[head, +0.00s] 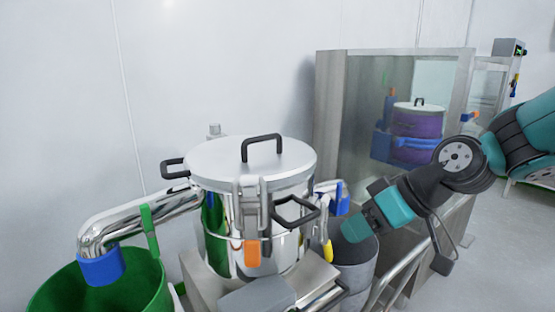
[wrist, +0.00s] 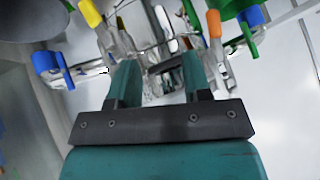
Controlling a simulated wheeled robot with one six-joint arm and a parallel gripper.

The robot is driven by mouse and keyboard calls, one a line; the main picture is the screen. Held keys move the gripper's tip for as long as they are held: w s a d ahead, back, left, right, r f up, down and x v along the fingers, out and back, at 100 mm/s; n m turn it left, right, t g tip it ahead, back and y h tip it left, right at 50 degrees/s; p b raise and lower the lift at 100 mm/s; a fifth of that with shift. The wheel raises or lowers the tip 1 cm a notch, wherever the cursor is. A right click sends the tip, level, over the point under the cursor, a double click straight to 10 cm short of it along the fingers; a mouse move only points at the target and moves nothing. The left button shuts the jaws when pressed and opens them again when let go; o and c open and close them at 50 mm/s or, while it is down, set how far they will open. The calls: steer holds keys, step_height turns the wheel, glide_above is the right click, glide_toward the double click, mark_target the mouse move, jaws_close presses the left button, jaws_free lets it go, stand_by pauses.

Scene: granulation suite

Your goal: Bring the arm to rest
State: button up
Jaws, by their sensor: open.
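My arm comes in from the right in the head view. My gripper (head: 352,230) points down and to the left, just right of a steel vessel (head: 222,238). In the wrist view my gripper (wrist: 159,64) shows two teal fingers standing apart, with nothing seen held between them. The steel vessel and its fittings lie beyond the fingers there. Whether the fingertips touch anything is hard to tell.
The vessel has a lid (head: 215,160) with black handles, an orange-tipped latch (head: 252,253) and a yellow-tipped one (head: 328,250). A green bin (head: 140,290) stands left, a grey bin (head: 362,255) under my gripper. A glass-fronted cabinet (head: 345,95) stands behind.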

steer(key=s+m+g+h, duration=0.1)
steer(key=s+g+h, duration=0.25)
steer(key=s, duration=1.55)
step_height(320, 180, up, 20)
steer(key=p, duration=1.9)
steer(key=shift+s+d, duration=0.15)
steer(key=shift+d, duration=0.05)
steer(key=shift+g, duration=0.25)
